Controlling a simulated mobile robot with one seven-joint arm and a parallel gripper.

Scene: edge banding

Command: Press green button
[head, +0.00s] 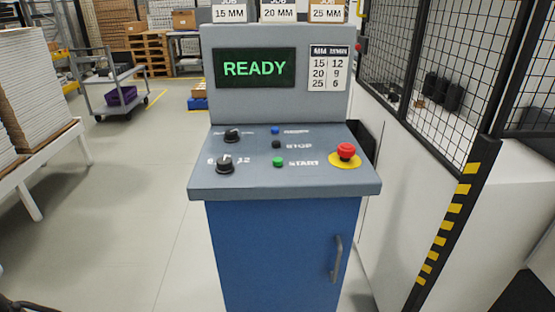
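The green button (278,162) is on the sloped grey panel of a control console (300,182), beside the label START. A black button (276,145) marked STOP and a blue button (275,130) sit in a column above it. A red mushroom button (346,151) on a yellow disc is at the panel's right. Two black knobs are at the left, an upper one (232,134) and a lower one (225,163). The screen (255,68) reads READY in green.
A black mesh fence (440,85) with a yellow-striped post (455,215) stands close on the right. A white table (40,165) with stacked boards is at the left. A cart (115,90) stands farther back. The floor left of the console is clear.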

